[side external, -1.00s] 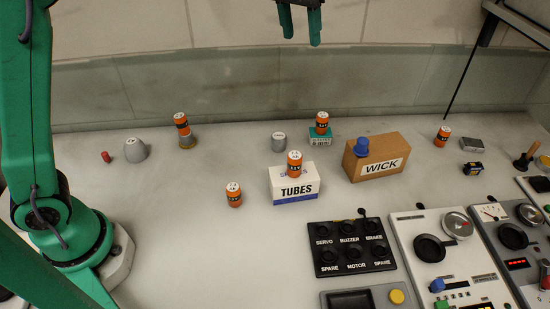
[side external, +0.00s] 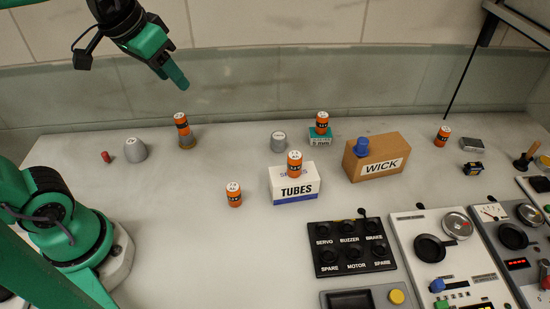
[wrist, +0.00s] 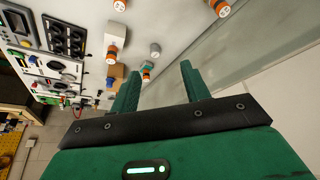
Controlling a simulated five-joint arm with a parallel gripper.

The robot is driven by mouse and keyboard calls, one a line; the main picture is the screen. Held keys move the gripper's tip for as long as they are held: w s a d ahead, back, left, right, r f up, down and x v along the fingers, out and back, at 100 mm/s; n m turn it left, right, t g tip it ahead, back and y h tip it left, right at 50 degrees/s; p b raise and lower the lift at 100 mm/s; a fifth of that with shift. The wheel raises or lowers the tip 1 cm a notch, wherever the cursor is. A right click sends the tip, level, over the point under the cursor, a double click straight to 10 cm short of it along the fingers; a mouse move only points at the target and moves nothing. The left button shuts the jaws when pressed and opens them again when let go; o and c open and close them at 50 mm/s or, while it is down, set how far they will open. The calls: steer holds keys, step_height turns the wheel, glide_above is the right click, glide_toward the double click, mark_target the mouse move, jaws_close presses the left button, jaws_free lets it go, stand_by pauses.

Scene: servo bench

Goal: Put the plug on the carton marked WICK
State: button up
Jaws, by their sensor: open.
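The tan carton marked WICK (side external: 390,157) stands on the bench right of centre in the side view. A blue stepped piece (side external: 361,149), which I take to be the plug, stands upright on its top near the left end. In the wrist view the tan carton (wrist: 117,71) shows small, left of my fingers. My gripper (side external: 180,82) is high at the upper left of the side view, far from the carton. Its two green fingers are apart and empty in the wrist view (wrist: 160,85).
A white TUBES carton (side external: 294,185) carries an orange can (side external: 294,163). Another orange can (side external: 182,123) stands on a grey base below my gripper, and one (side external: 321,122) on a teal block. Control panels (side external: 350,247) fill the front right. The left-centre bench is mostly clear.

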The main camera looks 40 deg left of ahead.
steer(key=s+a+f, duration=0.1)
steer(key=s+f, duration=0.4)
steer(key=shift+s+a+t, duration=0.2)
steer(key=shift+a+t, duration=0.1)
steer(key=shift+a, duration=0.05)
